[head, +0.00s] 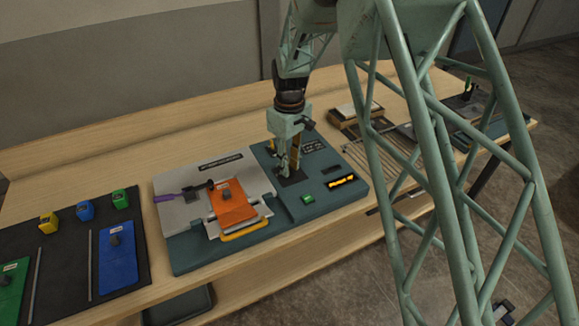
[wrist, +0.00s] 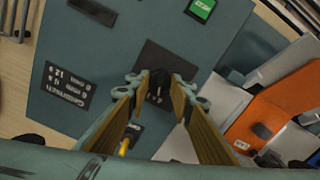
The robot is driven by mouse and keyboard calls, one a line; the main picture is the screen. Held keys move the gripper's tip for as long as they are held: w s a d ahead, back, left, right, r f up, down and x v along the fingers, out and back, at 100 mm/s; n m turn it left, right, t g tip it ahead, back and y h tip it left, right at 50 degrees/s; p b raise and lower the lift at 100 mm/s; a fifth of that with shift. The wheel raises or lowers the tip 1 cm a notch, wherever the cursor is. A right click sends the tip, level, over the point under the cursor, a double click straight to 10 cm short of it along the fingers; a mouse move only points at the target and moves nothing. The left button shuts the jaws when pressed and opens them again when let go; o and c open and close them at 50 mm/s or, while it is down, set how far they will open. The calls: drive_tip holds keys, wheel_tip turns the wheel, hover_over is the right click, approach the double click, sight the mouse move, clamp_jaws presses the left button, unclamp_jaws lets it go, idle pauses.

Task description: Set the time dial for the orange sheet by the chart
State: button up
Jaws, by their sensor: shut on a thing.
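My gripper (head: 289,172) points down over the teal console (head: 330,206), shut on the dark time dial (wrist: 158,84). In the wrist view its two fingers (wrist: 160,90) close on the dial from both sides; the dial's square dark plate (wrist: 168,61) shows around it. The dial's pointer and marks are too small to read. The orange sheet (head: 232,204) lies on the console's pale left part, with a dark knob on it; it also shows in the wrist view (wrist: 272,112). The chart (head: 313,146) is a dark label behind the dial; its text in the wrist view (wrist: 68,88) is not clearly legible.
A lit amber display (head: 341,181) and a green button (head: 308,198) sit on the console near the dial. A yellow handle (head: 245,229) is at its front. A dark mat at left holds a blue sheet (head: 118,262), a green sheet (head: 12,280) and small coloured blocks.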

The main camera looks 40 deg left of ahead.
idle(0.3)
drive_tip(key=o, duration=0.9)
drive_tip(key=shift+c, duration=0.2)
drive_tip(key=shift+r, duration=0.15)
wheel_tip(320, 180, up, 12)
idle(0.3)
idle(0.4)
